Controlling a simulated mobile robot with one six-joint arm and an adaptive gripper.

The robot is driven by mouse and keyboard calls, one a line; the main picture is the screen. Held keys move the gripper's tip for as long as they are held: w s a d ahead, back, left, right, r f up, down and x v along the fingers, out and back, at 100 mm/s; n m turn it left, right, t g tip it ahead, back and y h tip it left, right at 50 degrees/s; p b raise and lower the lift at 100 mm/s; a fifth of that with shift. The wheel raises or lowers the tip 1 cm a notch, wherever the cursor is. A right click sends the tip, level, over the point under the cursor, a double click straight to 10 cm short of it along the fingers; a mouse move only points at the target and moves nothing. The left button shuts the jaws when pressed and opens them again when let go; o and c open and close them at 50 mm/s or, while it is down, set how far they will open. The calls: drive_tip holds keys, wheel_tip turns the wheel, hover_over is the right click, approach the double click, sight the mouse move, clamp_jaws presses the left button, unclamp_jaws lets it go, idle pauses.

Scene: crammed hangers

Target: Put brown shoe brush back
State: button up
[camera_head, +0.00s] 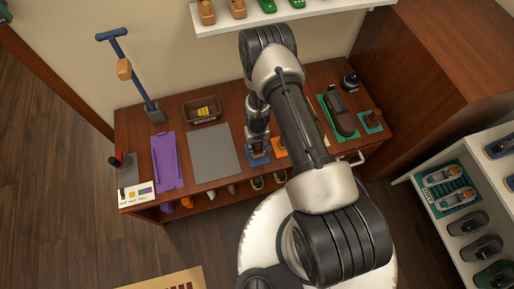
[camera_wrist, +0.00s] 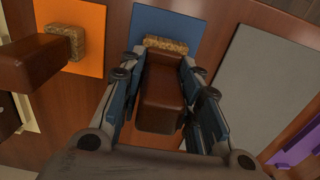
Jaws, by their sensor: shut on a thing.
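My gripper (camera_wrist: 160,85) is shut on a brown shoe brush (camera_wrist: 161,98), with one finger on each side of its brown block. The brush's tan bristles (camera_wrist: 166,45) point to the blue mat (camera_wrist: 187,24); I cannot tell whether they touch it. In the head view my gripper (camera_head: 258,150) is low over the blue mat (camera_head: 262,161), and the brush is mostly hidden. A second brown brush (camera_wrist: 38,62) with tan bristles is at the orange mat (camera_wrist: 92,20) beside it.
A grey mat (camera_head: 213,155) and a purple tray (camera_head: 165,162) lie left on the wooden bench. A basket (camera_head: 200,118) with a yellow thing and a blue stand (camera_head: 138,80) are behind. A green mat (camera_head: 326,104) with a dark shoe is right. The grey mat is clear.

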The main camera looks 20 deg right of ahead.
drive_tip(key=shift+f, duration=0.45)
drive_tip(key=shift+f, duration=0.2)
drive_tip(key=o, duration=1.2)
